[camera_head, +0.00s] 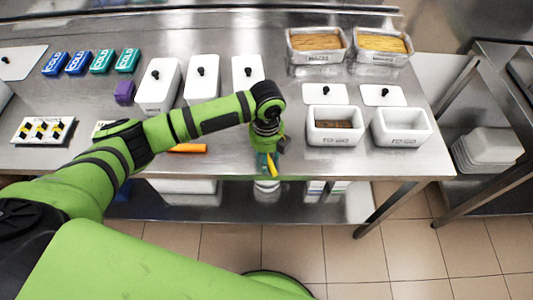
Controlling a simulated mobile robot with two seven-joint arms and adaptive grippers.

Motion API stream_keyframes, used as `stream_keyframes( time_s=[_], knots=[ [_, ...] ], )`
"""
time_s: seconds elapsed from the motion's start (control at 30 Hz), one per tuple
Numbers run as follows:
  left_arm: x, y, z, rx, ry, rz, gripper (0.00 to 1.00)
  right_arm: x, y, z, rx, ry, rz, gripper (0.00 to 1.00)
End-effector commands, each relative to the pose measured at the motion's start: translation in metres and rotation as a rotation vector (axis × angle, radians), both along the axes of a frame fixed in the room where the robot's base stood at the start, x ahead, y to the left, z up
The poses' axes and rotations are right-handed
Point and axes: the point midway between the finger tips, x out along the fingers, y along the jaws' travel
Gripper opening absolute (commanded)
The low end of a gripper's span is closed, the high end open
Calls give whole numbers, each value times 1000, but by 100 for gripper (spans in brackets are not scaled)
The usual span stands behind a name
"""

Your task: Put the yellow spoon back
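My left arm reaches in from the left, and its gripper (267,150) points down at the front edge of the steel table. A small yellow piece (273,166), which looks like the yellow spoon, shows at the fingertips beside a teal piece (262,165). A small whitish round thing (267,187) shows just below them, past the table edge. The fingers are small and partly hidden by the wrist, so I cannot tell whether they are closed on the yellow piece. My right gripper is not in view.
An orange bar-like object (188,148) lies near the front edge, partly behind my arm. Lidded white containers (203,84) stand behind the arm. Table (300,158) surface right of the gripper is clear.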

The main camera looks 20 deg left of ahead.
Motion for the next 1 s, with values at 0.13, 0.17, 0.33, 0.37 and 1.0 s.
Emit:
stream_keyframes(
  time_s=[0.13,0.17,0.33,0.37,1.0],
  knots=[
    [0,0,2,1,-1,0,46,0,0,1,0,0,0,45],
    [0,0,4,0,-1,0,46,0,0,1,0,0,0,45],
    [2,0,26,-1,-6,0,46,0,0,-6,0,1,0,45],
    [2,0,32,-2,-5,-1,46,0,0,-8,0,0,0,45],
    [1,0,124,-1,1,0,46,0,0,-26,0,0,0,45]
  ],
)
